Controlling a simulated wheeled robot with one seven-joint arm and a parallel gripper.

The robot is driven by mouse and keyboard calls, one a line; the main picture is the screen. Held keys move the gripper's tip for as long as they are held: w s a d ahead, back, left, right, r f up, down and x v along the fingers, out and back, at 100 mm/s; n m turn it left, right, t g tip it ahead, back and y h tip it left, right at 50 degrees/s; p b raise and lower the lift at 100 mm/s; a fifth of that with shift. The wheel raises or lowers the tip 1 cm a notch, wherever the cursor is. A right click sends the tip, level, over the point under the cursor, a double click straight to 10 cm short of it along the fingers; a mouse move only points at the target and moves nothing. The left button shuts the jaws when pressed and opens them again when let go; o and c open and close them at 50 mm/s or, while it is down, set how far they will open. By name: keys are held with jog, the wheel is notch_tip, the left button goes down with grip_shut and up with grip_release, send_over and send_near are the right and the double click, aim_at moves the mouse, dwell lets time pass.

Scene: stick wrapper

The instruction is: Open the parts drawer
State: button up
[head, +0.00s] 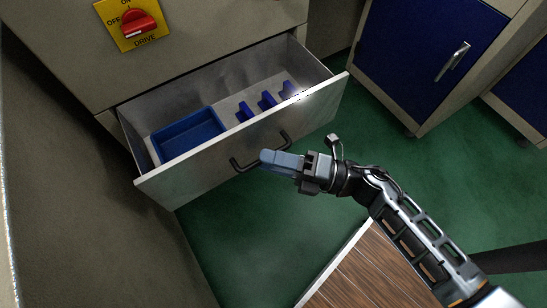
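The parts drawer (305,112) is pulled well out of the grey cabinet, and its inside shows. In it lie a blue tray (187,135) at the left and several small blue parts (267,101) at the right. A dark bar handle (240,166) crosses the drawer's front panel. My gripper (268,158) reaches in from the right with its fingertips at the handle. The fingers overlap the middle of the bar and hide it. I cannot tell whether they are closed on the bar or only beside it.
A yellow plate with a red drive switch (140,22) is on the cabinet above the drawer. A blue cabinet door (425,50) with a metal handle stands at the right. A wooden-topped surface (365,280) is below my arm. Green floor is clear between them.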

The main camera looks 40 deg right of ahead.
jog(key=v, duration=0.7)
jog(key=shift+s+d+p, duration=0.2)
jog(key=shift+s+p, duration=0.15)
jog(key=shift+p, duration=0.05)
jog(key=shift+f, duration=0.1)
dwell(0.3)
